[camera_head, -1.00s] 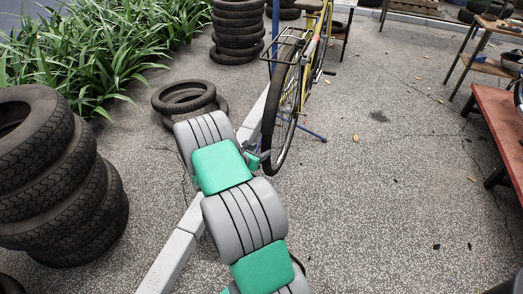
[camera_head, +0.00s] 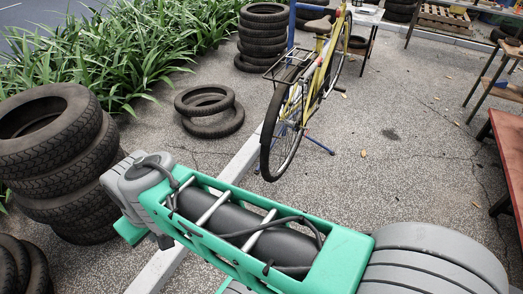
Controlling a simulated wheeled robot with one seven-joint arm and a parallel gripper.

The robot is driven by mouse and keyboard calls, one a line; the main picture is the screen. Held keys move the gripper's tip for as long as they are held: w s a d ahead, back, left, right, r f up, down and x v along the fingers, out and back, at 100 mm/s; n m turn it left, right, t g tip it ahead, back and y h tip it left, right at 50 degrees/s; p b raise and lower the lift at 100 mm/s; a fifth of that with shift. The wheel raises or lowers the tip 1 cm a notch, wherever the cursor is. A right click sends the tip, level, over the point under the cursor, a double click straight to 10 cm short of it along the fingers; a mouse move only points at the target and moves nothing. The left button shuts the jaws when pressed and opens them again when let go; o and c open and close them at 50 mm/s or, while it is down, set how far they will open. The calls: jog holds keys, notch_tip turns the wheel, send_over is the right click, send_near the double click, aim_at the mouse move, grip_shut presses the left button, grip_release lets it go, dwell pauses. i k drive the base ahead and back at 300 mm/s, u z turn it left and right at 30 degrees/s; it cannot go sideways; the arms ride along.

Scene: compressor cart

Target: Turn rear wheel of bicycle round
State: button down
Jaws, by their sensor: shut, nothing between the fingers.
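The bicycle (camera_head: 318,58) is yellow and stands upright at the upper middle, seen from behind. Its rear wheel (camera_head: 267,148), with a dark tyre and thin spokes, faces me below a black rear rack (camera_head: 290,65). A blue stand leg shows beside the wheel. My green and grey arm crosses the lower part of the view, below and apart from the wheel in the picture. I cannot make out my gripper or its fingers; nothing of mine is seen touching the wheel.
Tall tyre stacks stand at the left (camera_head: 52,150) and at the back (camera_head: 263,35). Two loose tyres (camera_head: 210,108) lie left of the bicycle. A pale kerb beam (camera_head: 243,158) runs toward the wheel. Red (camera_head: 508,140) and wooden benches stand right; open ground lies between.

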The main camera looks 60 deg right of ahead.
aim_at(264, 156)
jog(key=u, duration=0.8)
jog(key=k, duration=1.1)
jog(key=u, duration=1.65)
jog(key=k, duration=0.75)
jog(key=u, duration=1.15)
jog(key=k, duration=2)
jog(key=z, duration=0.65)
